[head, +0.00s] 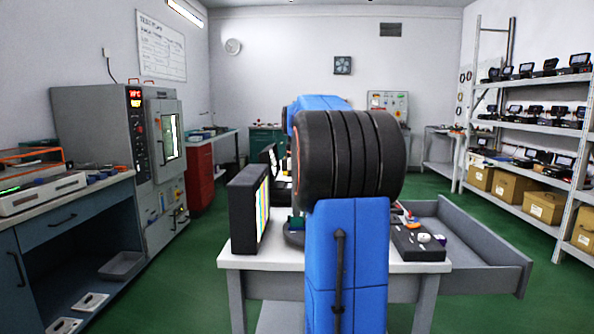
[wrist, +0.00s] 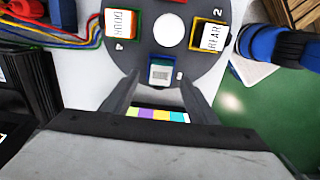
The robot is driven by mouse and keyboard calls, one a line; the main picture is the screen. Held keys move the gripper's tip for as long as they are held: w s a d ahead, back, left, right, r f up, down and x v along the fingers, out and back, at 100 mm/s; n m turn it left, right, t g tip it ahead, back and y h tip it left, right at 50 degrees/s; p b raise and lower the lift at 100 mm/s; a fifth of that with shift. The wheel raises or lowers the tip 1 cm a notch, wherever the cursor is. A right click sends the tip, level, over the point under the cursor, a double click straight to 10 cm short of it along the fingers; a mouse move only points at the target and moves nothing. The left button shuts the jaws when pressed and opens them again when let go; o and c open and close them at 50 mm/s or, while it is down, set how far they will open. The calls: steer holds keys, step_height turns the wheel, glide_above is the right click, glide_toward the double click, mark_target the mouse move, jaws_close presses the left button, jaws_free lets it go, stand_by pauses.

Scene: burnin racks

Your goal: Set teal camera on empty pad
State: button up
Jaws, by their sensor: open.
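In the wrist view, a small teal block with a pale label (wrist: 162,72), which looks like the teal camera, sits at the near edge of a dark grey round plate (wrist: 190,62). My gripper (wrist: 159,84) is open, with its fingers reaching to either side of this block; I cannot tell whether they touch it. A teal item (head: 297,222) also shows on the dark disc in the head view, partly hidden behind my arm. I cannot make out an empty pad in either view.
The plate also holds two white-labelled blocks, one at left (wrist: 120,22) and one at right (wrist: 211,35). Coloured cables (wrist: 50,30) lie at left. An upright dark panel with colour bars (head: 250,208) stands on the white table (head: 240,258). A black box (head: 420,243) lies at right.

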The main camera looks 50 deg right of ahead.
step_height(320, 180, up, 13)
stand_by(0.4)
stand_by(0.4)
steer(key=s+a+f+m+t, duration=0.1)
steer(key=s+a+f, duration=0.15)
steer(key=a, duration=0.45)
steer(key=s+a+f+m, duration=0.1)
steer(key=a+f, duration=0.3)
steer(key=a, duration=0.4)
steer(key=s+a+f+m+t, duration=0.1)
steer(key=s+a+f+m, duration=0.15)
steer(key=a, duration=0.45)
steer(key=s+a+f+m+t, duration=0.1)
steer(key=s+a+f, duration=0.6)
steer(key=f, duration=0.4)
steer(key=s+a+f+m+t, duration=0.1)
steer(key=s+a+f+m, duration=0.1)
steer(key=s+a+f, duration=0.5)
step_height(320, 180, down, 4)
steer(key=shift+s+a+r+t, duration=0.1)
steer(key=shift+s+a+t, duration=0.05)
steer(key=shift+s+t, duration=0.3)
